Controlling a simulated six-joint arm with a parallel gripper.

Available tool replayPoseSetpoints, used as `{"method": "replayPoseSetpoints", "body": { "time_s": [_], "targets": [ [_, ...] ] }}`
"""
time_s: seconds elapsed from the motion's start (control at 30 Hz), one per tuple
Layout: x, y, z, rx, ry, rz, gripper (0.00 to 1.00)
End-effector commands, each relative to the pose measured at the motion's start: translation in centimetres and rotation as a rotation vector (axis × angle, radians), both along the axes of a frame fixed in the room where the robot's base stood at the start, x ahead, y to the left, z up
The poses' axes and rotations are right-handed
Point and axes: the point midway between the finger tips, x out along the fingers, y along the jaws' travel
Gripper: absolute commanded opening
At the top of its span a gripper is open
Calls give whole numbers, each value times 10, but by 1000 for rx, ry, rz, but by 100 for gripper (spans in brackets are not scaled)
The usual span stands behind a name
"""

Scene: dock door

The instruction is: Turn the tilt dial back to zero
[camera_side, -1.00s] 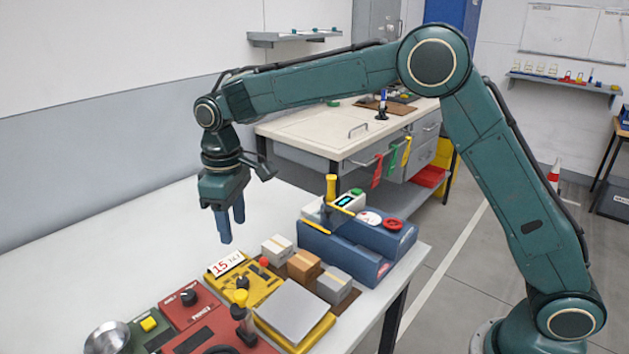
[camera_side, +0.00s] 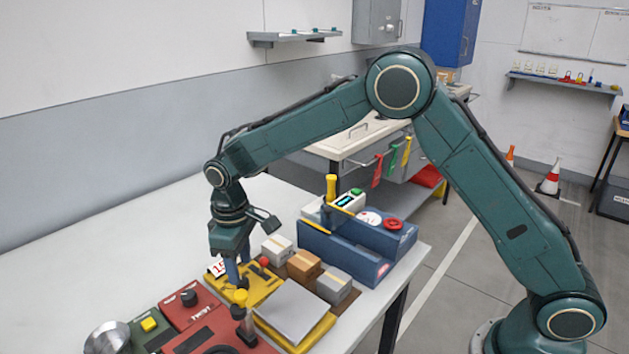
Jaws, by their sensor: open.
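A black knob (camera_side: 189,298) stands on the red panel at the left, clear of my gripper.
A grey plate (camera_side: 290,308) on a yellow base lies right of the gripper. Several small boxes (camera_side: 303,265) and a blue machine (camera_side: 345,245) stand behind it. A yellow-topped post (camera_side: 240,310) rises in front. The table's left and back are clear.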

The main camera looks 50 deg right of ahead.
Motion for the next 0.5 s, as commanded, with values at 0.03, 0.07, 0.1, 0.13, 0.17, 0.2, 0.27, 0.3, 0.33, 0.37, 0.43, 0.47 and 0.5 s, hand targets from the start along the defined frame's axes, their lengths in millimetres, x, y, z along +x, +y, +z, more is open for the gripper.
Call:
{"method": "replayPoseSetpoints", "body": {
  "time_s": [0.03,0.07,0.1,0.13,0.17,0.2,0.27,0.3,0.33,0.37,0.43,0.47,0.5],
  "targets": [
    [-1,0,-7,-1,3,0,46],
    [-1,0,-11,-1,3,0,46],
    [-1,0,-16,-1,3,0,46],
    [-1,0,-20,-1,3,0,46],
    [-1,0,-22,-1,3,0,46],
    [0,0,-26,0,1,0,46],
    [0,0,-30,-1,2,0,46],
    [0,0,-32,-1,2,0,46],
    [0,0,-34,-1,2,0,46],
    [0,0,-35,0,1,0,46],
    [0,0,-36,0,0,0,46],
    [0,0,-37,0,0,0,46],
    [0,0,-37,0,0,0,46]
  ]
}}
